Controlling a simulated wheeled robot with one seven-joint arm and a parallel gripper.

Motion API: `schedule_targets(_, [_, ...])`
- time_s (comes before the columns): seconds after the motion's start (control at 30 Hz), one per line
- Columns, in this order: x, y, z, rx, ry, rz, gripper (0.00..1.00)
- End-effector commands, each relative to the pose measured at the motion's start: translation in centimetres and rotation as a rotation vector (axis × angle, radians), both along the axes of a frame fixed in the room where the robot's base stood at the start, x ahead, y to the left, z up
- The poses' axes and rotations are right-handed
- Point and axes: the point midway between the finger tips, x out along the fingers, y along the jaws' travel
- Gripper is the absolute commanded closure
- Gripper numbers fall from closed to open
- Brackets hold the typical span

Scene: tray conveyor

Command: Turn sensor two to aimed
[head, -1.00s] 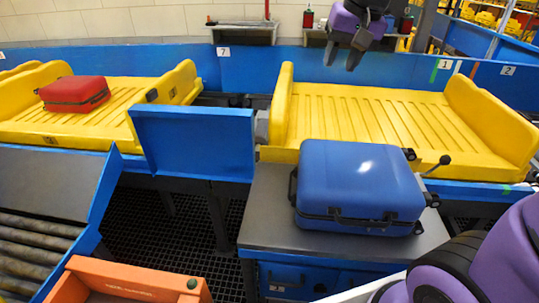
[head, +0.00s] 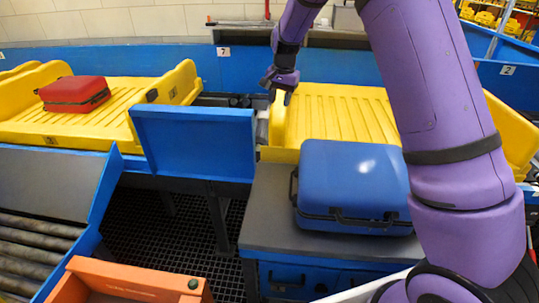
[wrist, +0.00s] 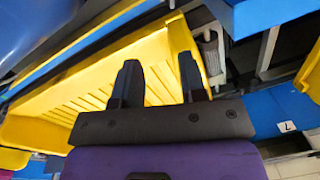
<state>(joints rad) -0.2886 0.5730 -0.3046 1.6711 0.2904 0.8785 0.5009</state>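I cannot make out sensor two for sure in either view; a plate marked 2 (head: 508,70) is on the blue back wall at the right. My gripper (head: 278,92) hangs over the left end of the right yellow tray (head: 345,108), fingers pointing down. In the wrist view my gripper (wrist: 160,80) has its two dark fingers well apart with nothing between them. The yellow tray (wrist: 160,50) lies beyond them, and a small grey ribbed part (wrist: 212,52) is beside the tray's end. My arm hides much of the tray's right side.
A blue suitcase (head: 352,185) lies on a grey-topped cabinet (head: 262,210) in front of the tray. A red suitcase (head: 74,93) lies on the left yellow tray (head: 130,98). A blue panel (head: 195,145) stands between the trays. An orange bin (head: 130,282) is at the front.

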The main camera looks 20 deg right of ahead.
Motion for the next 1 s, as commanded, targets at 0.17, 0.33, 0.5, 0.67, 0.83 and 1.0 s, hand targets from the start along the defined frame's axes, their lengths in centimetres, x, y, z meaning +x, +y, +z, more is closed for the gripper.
schedule_targets(0.17, [2.8, 1.1, -5.4, -0.031, 0.037, -0.044, 0.62])
schedule_targets(0.33, [4.3, 1.8, -8.7, -0.049, 0.053, -0.07, 0.62])
schedule_targets(0.5, [4.9, 2.1, -10.3, -0.059, 0.06, -0.081, 0.62])
schedule_targets(0.67, [4.9, 2.1, -11.5, -0.06, 0.063, -0.083, 0.62])
schedule_targets(0.83, [4.9, 2.1, -14.4, -0.06, 0.064, -0.084, 0.62])
schedule_targets(1.0, [4.9, 2.1, -17.6, -0.059, 0.063, -0.083, 0.62])
